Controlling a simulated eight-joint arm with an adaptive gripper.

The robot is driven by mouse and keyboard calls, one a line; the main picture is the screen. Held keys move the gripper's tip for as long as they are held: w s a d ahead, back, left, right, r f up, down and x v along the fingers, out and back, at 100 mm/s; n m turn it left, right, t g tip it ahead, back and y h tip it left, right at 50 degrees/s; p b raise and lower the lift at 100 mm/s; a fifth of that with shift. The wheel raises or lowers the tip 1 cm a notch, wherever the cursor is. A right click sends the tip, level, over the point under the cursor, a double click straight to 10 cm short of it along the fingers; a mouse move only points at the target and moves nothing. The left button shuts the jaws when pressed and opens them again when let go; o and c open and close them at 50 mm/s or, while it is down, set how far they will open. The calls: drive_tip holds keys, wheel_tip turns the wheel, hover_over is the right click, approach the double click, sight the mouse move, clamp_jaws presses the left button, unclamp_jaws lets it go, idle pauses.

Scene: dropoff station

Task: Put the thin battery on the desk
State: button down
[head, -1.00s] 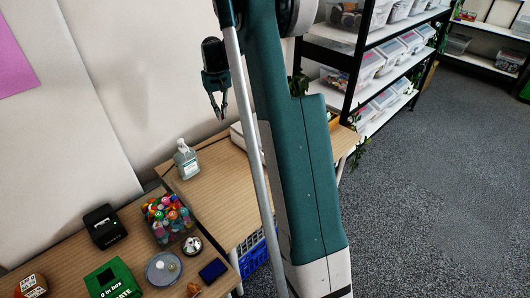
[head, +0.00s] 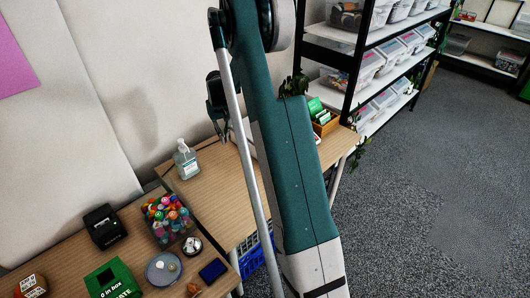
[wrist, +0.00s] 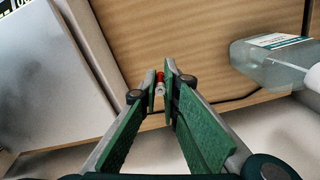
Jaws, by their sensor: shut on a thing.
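The thin battery (wrist: 159,84), small with a red part and a pale end, is pinched between the tips of my gripper (wrist: 160,86) in the wrist view. My gripper is shut on it. In the head view my gripper (head: 222,132) hangs by the wall near the back of the wooden desk (head: 208,205), and the battery is too small to make out there. The wood of the desk (wrist: 175,35) lies beyond the fingertips in the wrist view. The gap between battery and desk is hard to judge.
A clear pump bottle (head: 186,160) stands at the desk's back left and also shows in the wrist view (wrist: 275,62). Bare wood lies right of the bottle.

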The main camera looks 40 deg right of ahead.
hover_over(227, 158)
drive_tip(key=shift+w+f+b, duration=0.15)
drive_tip(key=shift+f+b, duration=0.3)
drive_tip(key=shift+f, duration=2.65)
drive_tip(key=shift+f, duration=0.1)
drive_tip(key=shift+f+b, duration=0.3)
drive_tip(key=shift+f, duration=1.5)
drive_tip(key=shift+f, duration=0.1)
drive_tip(key=c, duration=2.6)
unclamp_jaws()
drive_tip(key=shift+o, duration=0.2)
drive_tip(key=shift+r, duration=0.2)
wheel_tip(227, 158, up, 12)
drive_tip(key=shift+f+p, duration=0.1)
drive_tip(key=shift+p, duration=0.7)
